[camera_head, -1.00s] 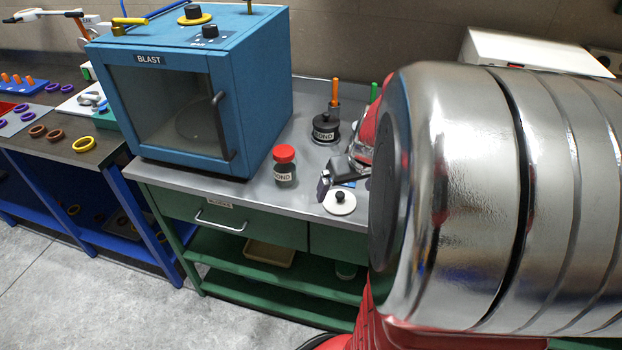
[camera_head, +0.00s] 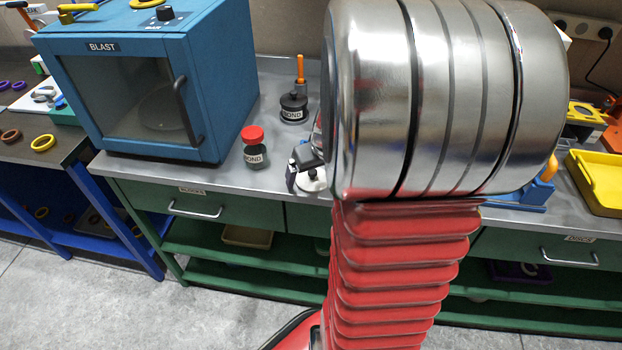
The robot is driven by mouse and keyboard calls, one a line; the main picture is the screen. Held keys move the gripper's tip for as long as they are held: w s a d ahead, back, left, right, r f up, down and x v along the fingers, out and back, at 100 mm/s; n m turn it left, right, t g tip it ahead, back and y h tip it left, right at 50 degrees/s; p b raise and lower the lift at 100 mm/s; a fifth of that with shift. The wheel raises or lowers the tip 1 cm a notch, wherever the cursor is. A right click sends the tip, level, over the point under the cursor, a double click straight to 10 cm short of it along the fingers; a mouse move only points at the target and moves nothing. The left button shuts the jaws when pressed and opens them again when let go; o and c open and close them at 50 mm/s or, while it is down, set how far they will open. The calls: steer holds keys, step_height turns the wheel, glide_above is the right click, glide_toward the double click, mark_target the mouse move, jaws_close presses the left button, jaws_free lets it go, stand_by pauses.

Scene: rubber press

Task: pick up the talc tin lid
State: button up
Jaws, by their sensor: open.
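The lid (camera_head: 316,184), a pale round disc with a small black knob, lies on the grey bench top near its front edge. I take it to be the talc tin lid. My gripper (camera_head: 300,175) is at the lid, with one dark finger showing at its left side. The other finger cannot be made out clearly. The gripper is open, and the lid appears to rest on the bench. My large silver arm link hides the bench right behind and beside the gripper.
A red-capped BOND jar (camera_head: 254,150) stands left of the lid. A black BOND pot (camera_head: 294,107) with an orange-handled brush stands behind. The blue BLAST cabinet (camera_head: 215,75) fills the bench's left. A yellow tray (camera_head: 597,185) is at far right.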

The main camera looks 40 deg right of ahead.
mark_target(314, 174)
steer(key=c, duration=1.1)
step_height(314, 174, up, 10)
stand_by(0.5)
steer(key=shift+s, duration=0.15)
stand_by(0.5)
